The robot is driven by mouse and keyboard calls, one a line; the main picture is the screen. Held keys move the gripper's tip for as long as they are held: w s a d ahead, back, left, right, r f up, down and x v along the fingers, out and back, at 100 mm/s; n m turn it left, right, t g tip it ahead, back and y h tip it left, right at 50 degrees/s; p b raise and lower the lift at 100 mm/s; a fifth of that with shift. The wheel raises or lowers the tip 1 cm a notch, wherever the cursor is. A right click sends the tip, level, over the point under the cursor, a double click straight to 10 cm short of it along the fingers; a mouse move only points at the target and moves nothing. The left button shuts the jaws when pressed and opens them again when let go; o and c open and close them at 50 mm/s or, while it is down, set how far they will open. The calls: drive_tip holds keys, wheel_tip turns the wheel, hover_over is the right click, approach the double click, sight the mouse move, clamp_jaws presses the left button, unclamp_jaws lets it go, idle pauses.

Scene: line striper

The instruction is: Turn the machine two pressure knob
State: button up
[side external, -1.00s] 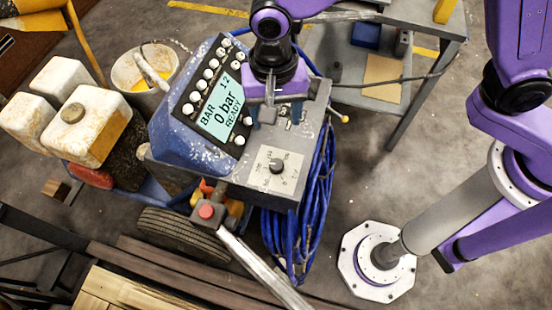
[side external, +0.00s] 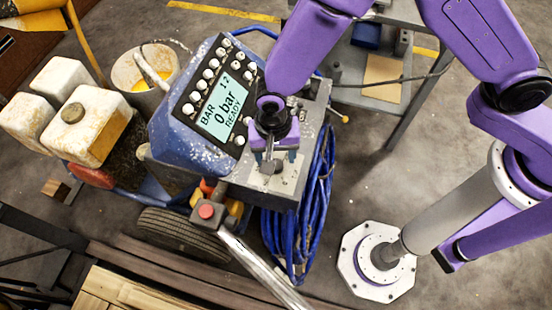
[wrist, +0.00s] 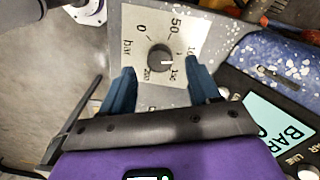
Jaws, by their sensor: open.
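The pressure knob (wrist: 160,58) is a dark round knob on a pale dial plate (wrist: 137,15) marked in bar, from 0 to 200. A white mark shows on the knob's right side in the wrist view. My gripper (wrist: 163,84) is open, its two blue fingers apart, with the knob between and just beyond the fingertips in that view. I cannot tell whether they touch it. In the side view my gripper (side external: 273,160) is over the dial plate (side external: 286,178) and hides part of it. The machine's display (side external: 222,108) reads 0 bar, READY.
White buttons (side external: 188,109) line the display. A red button (side external: 206,211) and a metal bar (side external: 262,268) are in front of the machine. Blue hose (side external: 318,190) hangs at its right side. A grey bench (side external: 400,125) stands behind right.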

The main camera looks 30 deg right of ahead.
drive_tip(key=shift+f, duration=1.7)
drive_tip(key=shift+c, duration=0.2)
drive_tip(key=c, duration=1)
